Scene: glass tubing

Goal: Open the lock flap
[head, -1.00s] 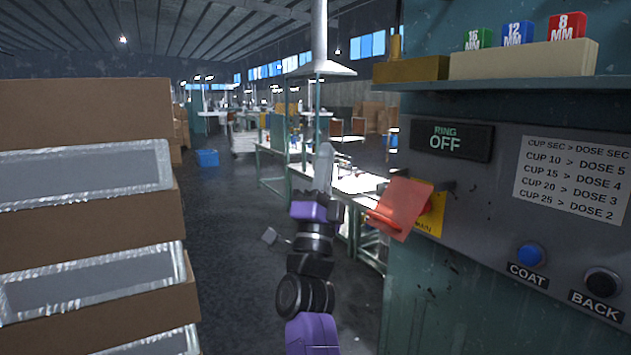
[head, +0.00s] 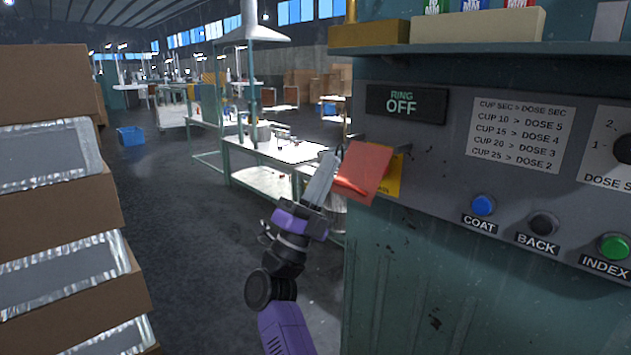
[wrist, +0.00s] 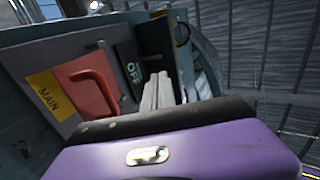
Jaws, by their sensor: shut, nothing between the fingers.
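A red flap (head: 368,170) with a darker red handle (head: 350,186) is on the left end of the machine's grey panel, partly over a yellow label (head: 393,182). In the wrist view the red flap (wrist: 72,75) and its red handle (wrist: 98,92) show beside the yellow label, which reads MAIN (wrist: 45,92). My gripper (head: 327,163) is shut and empty, just left of the flap in the head view. Its pale fingers (wrist: 158,82) point up in the wrist view, right of the handle. I cannot tell whether they touch the flap.
The panel (head: 440,170) has a RING OFF display (head: 405,103), coloured buttons such as COAT (head: 483,205), and a shelf (head: 470,48) above. Stacked cardboard boxes (head: 60,220) stand at the left. Worktables (head: 262,180) stand behind my arm. The floor between is open.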

